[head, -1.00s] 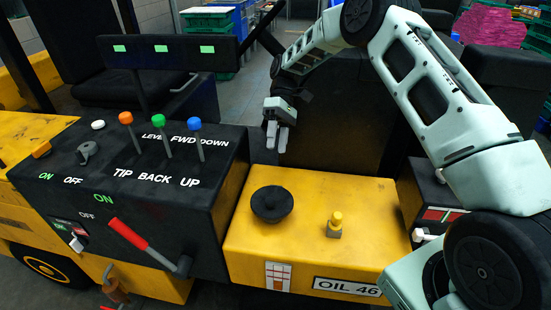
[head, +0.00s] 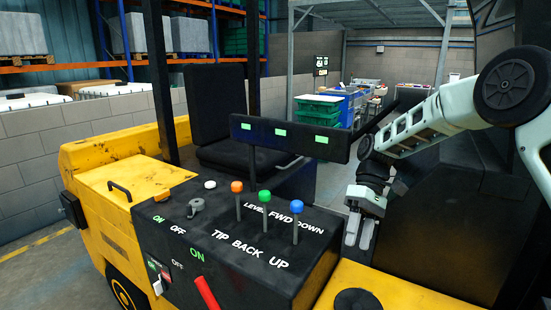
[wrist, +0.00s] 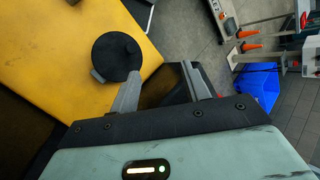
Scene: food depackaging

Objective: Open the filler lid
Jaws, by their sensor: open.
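The filler lid is the round black cap (head: 357,300) on the yellow housing (head: 400,287), cut off by the bottom edge of the head view. In the wrist view the black cap (wrist: 112,54) sits upper left, on the yellow surface (wrist: 50,50), with a small grey piece at its lower left edge. My gripper (head: 360,238) points downward at the far side of the housing in the head view. In the wrist view my gripper (wrist: 161,68) is open and empty. Its left finger is close to the cap's lower right; contact cannot be told.
A black console (head: 215,240) with orange, green and blue levers stands left of my gripper. A red handle (head: 207,294) is on its front side. A black crossbar (head: 290,138) and a seat (head: 217,105) are behind. A blue bin (wrist: 257,85) is on the floor.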

